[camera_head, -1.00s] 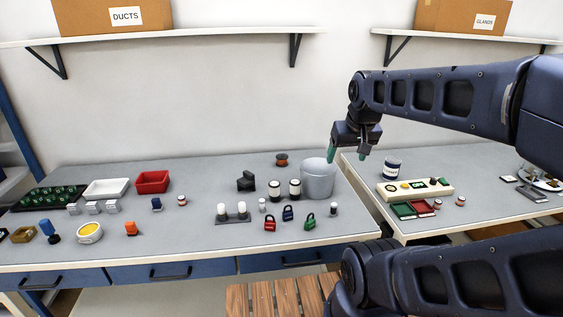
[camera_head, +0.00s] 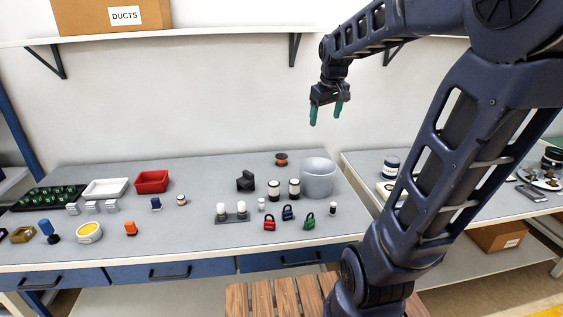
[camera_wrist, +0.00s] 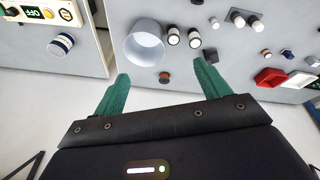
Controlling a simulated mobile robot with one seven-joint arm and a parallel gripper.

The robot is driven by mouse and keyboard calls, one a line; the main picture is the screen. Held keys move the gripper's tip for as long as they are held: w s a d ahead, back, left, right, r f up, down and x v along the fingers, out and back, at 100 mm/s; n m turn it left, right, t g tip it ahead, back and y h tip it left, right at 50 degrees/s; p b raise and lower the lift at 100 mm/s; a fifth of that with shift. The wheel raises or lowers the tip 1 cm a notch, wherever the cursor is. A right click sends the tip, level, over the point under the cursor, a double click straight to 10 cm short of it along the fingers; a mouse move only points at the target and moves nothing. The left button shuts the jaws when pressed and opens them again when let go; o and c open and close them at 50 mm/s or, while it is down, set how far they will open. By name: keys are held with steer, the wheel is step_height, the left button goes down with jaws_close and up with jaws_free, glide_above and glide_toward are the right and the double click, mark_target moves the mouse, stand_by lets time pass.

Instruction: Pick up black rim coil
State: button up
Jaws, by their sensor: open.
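The black rim coil (camera_head: 281,159) is a small spool with an orange-brown winding and dark rims. It stands near the back edge of the left table, to the left of a grey bucket. In the wrist view the coil (camera_wrist: 164,76) shows between the fingertips, well beyond them. My gripper (camera_head: 326,118) has green fingers; it is open and empty, high above the back of the table and to the right of the coil. The fingers also frame the wrist view (camera_wrist: 161,70). Nothing hides the coil.
The grey bucket (camera_head: 318,178) is the tall thing closest to the coil. Two white jars with dark bands (camera_head: 284,188), a black angled block (camera_head: 246,181) and several padlocks (camera_head: 288,213) stand in front. A shelf (camera_head: 200,36) runs along the wall above. The table left of the coil is clear.

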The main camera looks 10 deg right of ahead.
steer(key=w+a+f+n+g, duration=0.1)
steer(key=w+n, duration=0.1)
steer(key=w, duration=0.6)
steer(key=w+a+f+n, duration=0.1)
steer(key=w, duration=0.6)
steer(key=n+g, duration=0.2)
steer(key=n, duration=0.6)
glide_above(282, 156)
steer(key=f, duration=2.7)
steer(key=shift+d+f, duration=0.2)
step_height(282, 156, down, 5)
steer(key=shift+f, duration=0.2)
steer(key=shift+w+a+f, duration=0.15)
steer(key=shift+f, duration=1.15)
steer(key=shift+w+a+f, duration=0.1)
steer(key=shift+a+f, duration=0.05)
steer(key=shift+f, duration=1.15)
steer(key=shift+c, duration=0.2)
steer(key=c, duration=0.8)
